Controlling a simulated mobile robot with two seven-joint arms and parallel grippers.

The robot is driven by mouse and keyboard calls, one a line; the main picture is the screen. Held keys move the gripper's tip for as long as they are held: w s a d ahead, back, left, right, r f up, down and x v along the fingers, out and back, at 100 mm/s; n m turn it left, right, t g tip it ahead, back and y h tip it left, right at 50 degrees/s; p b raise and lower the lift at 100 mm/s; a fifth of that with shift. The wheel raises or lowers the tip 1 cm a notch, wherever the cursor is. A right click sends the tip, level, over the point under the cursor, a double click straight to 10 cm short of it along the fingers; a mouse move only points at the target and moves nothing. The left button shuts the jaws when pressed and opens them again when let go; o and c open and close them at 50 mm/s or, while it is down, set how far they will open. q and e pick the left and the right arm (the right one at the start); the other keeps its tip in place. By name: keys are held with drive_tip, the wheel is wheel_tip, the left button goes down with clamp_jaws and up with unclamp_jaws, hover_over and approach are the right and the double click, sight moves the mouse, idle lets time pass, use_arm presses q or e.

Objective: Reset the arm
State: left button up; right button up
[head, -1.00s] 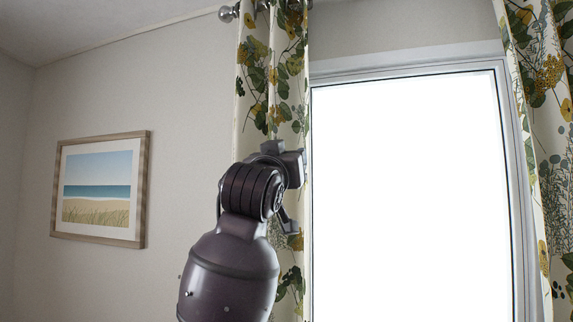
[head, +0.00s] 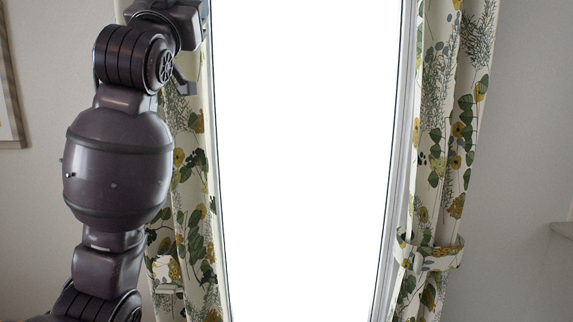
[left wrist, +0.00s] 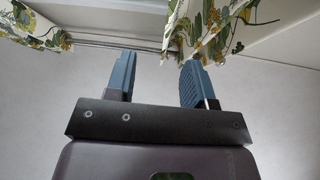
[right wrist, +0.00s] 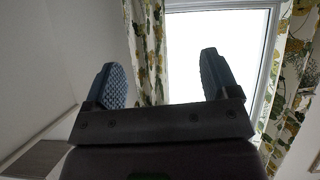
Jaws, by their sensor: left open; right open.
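My left arm rises along the left side of the head view, in front of the left curtain. Its upper end (head: 182,40) is cut by the top edge, and the fingers are not clear there. In the left wrist view my left gripper (left wrist: 157,72) is open, with two blue fingers apart and nothing between them. In the right wrist view my right gripper (right wrist: 160,76) is open and empty, with the bright window behind it. My right arm is not in the head view.
A bright window (head: 305,150) fills the middle of the head view. Floral curtains hang on its left (head: 190,215) and right (head: 452,140); the right one has a tieback (head: 435,256). A framed picture (head: 8,105) is cut off at far left. A pale ledge (head: 563,229) shows at far right.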

use_arm(q)
drive_tip(key=w+a+f+m+g+h, duration=0.1)
drive_tip(key=w+f, duration=0.2)
drive_tip(key=f, duration=1)
drive_tip(key=w+f+m+g, duration=0.1)
drive_tip(key=w+f, duration=0.1)
drive_tip(key=f, duration=1.1)
drive_tip(key=s+a+f+n+g+y, duration=0.1)
drive_tip(key=s+a+f+g, duration=0.1)
drive_tip(key=f, duration=0.9)
drive_tip(key=s+a+f+g, duration=0.1)
drive_tip(key=s+a+f, duration=0.1)
drive_tip(key=f, duration=0.9)
drive_tip(key=s+a+f+n+g+y, duration=0.1)
drive_tip(key=s+a+f+g, duration=0.2)
drive_tip(key=s+f, duration=1.1)
drive_tip(key=s+a+f+n+g+y, duration=0.2)
drive_tip(key=s+f+g, duration=0.3)
drive_tip(key=s+f, duration=0.9)
drive_tip(key=shift+s+a+f, duration=0.25)
drive_tip(key=shift+a+f, duration=0.15)
drive_tip(key=shift+f, duration=2.1)
use_arm(e)
drive_tip(key=shift+f, duration=0.1)
drive_tip(key=shift+w, duration=0.1)
drive_tip(key=shift+w+r, duration=0.35)
